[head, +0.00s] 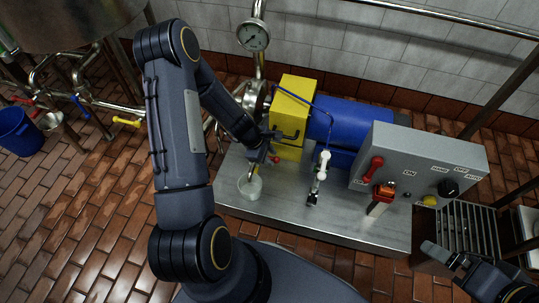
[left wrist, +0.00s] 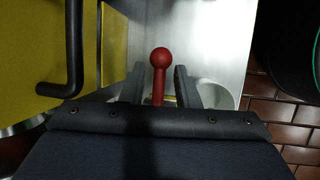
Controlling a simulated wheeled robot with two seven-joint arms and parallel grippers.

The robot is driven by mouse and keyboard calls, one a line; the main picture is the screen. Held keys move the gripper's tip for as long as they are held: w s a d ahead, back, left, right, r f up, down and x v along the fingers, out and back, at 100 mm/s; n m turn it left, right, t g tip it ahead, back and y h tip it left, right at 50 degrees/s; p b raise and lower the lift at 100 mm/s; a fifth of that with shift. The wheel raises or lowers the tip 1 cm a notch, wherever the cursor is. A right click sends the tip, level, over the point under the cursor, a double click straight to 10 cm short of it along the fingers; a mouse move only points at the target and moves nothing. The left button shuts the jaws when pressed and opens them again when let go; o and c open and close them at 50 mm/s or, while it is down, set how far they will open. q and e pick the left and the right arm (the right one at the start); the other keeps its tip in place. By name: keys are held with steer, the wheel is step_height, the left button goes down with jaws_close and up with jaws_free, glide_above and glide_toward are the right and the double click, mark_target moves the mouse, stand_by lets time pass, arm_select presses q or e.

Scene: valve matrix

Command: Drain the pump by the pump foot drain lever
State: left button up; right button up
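The drain lever has a red ball knob on a red stem, seen in the left wrist view (left wrist: 159,58). In the head view its red knob (head: 275,159) shows low beside the yellow pump housing (head: 292,100). My left gripper (head: 267,150) is at the lever. In the left wrist view, its two fingers (left wrist: 160,88) stand apart on either side of the stem, with a gap on each side. The lower stem is hidden by the gripper body. A pale cup (head: 250,188) stands on the steel base below; its rim shows behind the fingers. My right gripper (head: 452,258) is far off at lower right.
A blue motor (head: 345,122) and a grey control box (head: 418,165) with red levers and a black knob stand to the right. A black handle (left wrist: 72,55) on the yellow housing is close left of my fingers.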

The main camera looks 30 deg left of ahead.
arm_select(q)
jaws_close()
steer(key=shift+s, duration=0.15)
steer(key=s+a+m+g, duration=0.1)
steer(key=m+g, duration=0.1)
steer(key=m, duration=0.2)
steer(key=s+a+m+g+p, duration=0.1)
steer(key=s+m+g, duration=0.1)
steer(key=m, duration=0.3)
steer(key=s+m+g+p, duration=0.1)
steer(key=s+m, duration=0.1)
steer(key=m, duration=0.3)
steer(key=shift+a+g, duration=0.4)
steer(key=shift+s+a+m+g+y, duration=0.25)
steer(key=shift+a+m, duration=0.2)
steer(key=shift+m, duration=0.55)
steer(key=shift+s+a+m+g+y, duration=0.1)
steer(key=shift+a+m+g, duration=0.3)
steer(key=shift+m, duration=0.6)
steer(key=shift+a, duration=0.1)
